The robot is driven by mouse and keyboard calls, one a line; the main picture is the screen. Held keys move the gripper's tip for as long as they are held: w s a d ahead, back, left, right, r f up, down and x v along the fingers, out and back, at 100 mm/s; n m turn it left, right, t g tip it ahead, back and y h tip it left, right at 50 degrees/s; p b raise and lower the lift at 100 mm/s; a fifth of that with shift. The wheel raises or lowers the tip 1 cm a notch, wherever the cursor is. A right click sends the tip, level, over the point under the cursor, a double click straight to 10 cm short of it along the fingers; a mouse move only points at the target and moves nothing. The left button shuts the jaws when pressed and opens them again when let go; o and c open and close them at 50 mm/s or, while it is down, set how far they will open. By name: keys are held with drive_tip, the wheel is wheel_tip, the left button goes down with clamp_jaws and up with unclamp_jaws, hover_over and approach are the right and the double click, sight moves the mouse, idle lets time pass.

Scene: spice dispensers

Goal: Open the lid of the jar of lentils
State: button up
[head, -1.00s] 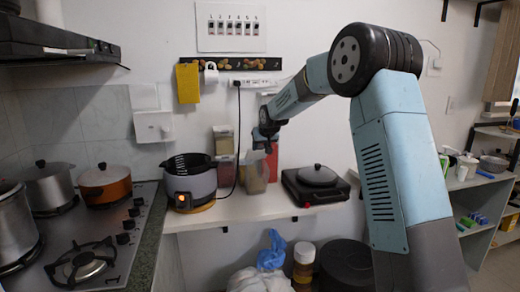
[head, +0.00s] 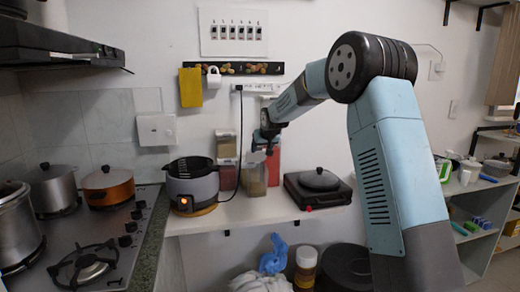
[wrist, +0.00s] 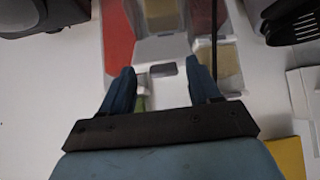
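A clear jar with greenish-tan contents (head: 255,181) stands at the front of the counter's group of containers, below my gripper (head: 266,143). Its label cannot be read, so I cannot confirm it holds lentils. A pale lid piece shows at its top, partly covered by my gripper. In the wrist view my gripper (wrist: 161,66) has its two dark blue fingers apart, with a pale, notched lid part (wrist: 163,70) between or beyond the tips. I cannot tell if they touch it. A little green (wrist: 140,103) shows beside the left finger. Most of the jar is hidden there.
A red container (head: 273,165) stands behind at the right, and stacked clear containers (head: 226,146) at the left. A black cable (head: 240,135) hangs close by.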

drive_tip(key=shift+o, duration=0.4)
drive_tip(key=v, duration=1.3)
drive_tip(key=shift+s+r, duration=0.2)
drive_tip(key=shift+r, duration=0.05)
drive_tip(key=shift+d, duration=0.1)
drive_tip(key=s+d+r+h, duration=0.1)
drive_tip(key=s+d+r, duration=0.1)
drive_tip(key=s, duration=0.4)
drive_tip(key=s+d+r, duration=0.1)
drive_tip(key=s+d, duration=0.1)
drive_tip(key=s, duration=0.5)
drive_tip(key=s+d+f+m+g, duration=0.1)
drive_tip(key=s+d+f, duration=0.1)
drive_tip(key=s, duration=0.9)
drive_tip(key=s+d+f+g, duration=0.1)
drive_tip(key=s+d+f, duration=0.2)
drive_tip(key=s, duration=0.9)
drive_tip(key=s+d+f+m+g+h, duration=0.1)
drive_tip(key=s+d, duration=0.3)
drive_tip(key=s, duration=0.8)
drive_tip(key=shift+s+d+f+m, duration=0.2)
drive_tip(key=shift+d+f+m, duration=0.1)
drive_tip(key=shift+f, duration=0.6)
